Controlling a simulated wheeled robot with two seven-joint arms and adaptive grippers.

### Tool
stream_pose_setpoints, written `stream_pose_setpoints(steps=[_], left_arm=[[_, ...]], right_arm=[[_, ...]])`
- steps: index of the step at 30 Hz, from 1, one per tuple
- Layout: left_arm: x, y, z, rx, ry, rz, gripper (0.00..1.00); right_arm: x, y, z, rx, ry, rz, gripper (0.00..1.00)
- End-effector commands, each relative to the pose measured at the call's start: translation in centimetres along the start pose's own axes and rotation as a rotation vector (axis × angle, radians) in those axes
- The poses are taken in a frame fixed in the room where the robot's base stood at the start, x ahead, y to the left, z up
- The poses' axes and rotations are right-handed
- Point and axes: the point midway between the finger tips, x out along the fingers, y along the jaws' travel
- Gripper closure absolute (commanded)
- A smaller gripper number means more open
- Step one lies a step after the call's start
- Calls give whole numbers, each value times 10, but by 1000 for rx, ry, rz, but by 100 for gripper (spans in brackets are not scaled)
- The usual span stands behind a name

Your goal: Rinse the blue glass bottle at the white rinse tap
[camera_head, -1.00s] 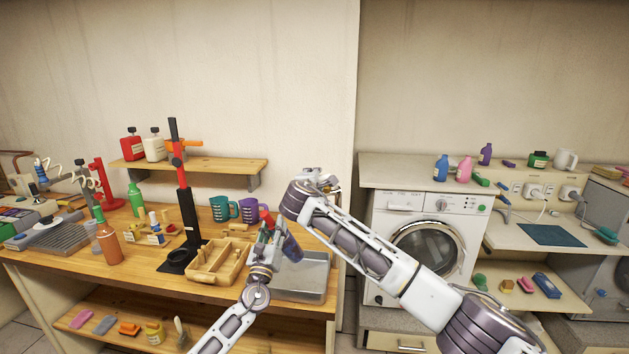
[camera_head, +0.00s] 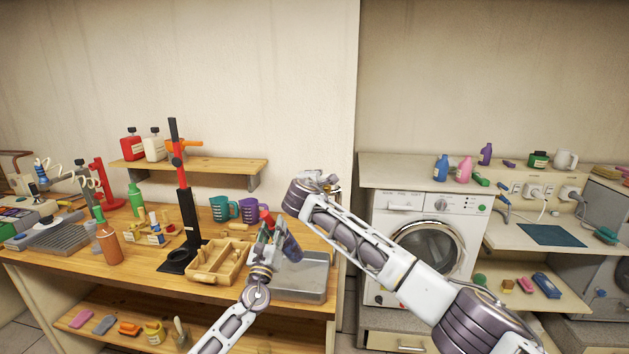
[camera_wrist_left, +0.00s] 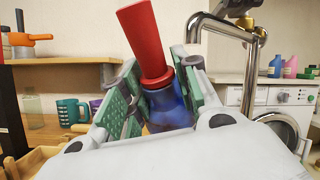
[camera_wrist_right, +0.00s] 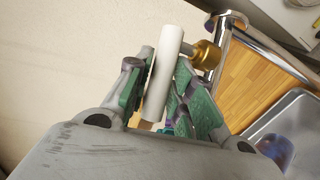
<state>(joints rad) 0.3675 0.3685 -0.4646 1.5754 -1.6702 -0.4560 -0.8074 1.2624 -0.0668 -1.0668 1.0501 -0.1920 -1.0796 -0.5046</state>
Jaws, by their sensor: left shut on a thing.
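The blue glass bottle (camera_head: 292,247) has a red top (camera_wrist_left: 146,40). My left gripper (camera_head: 272,238) is shut on it just below the red top. It holds the bottle tilted above the metal basin, and the blue end also shows in the right wrist view (camera_wrist_right: 278,150). The tap's chrome pipe (camera_wrist_left: 240,50) arches beside the bottle in the left wrist view. My right gripper (camera_wrist_right: 160,95) has the tap's white handle (camera_wrist_right: 163,72) between its green pads. Whether the pads press on it is unclear. In the head view my right arm mostly hides the tap.
The metal basin (camera_head: 318,268) sits at the bench's right end. A wooden divided tray (camera_head: 222,263), a black and red stand (camera_head: 187,215) and teal (camera_head: 222,209) and purple (camera_head: 250,210) mugs stand to its left. A washing machine (camera_head: 428,235) is on the right.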

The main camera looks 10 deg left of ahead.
Motion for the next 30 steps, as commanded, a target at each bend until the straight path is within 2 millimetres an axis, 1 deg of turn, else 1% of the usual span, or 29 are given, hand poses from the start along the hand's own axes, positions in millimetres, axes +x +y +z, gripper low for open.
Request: stream_pose_setpoints(steps=[1,4,17,30], left_arm=[[1,0,2,-1,-4,0,100],[1,0,2,-1,-4,0,100],[1,0,2,-1,-4,0,100],[1,0,2,-1,-4,0,100]], right_arm=[[0,0,0,0,0,0,88],[0,0,0,0,0,-1,100],[0,-3,0,-3,21,-2,100],[-6,-6,6,-33,201,12,100]])
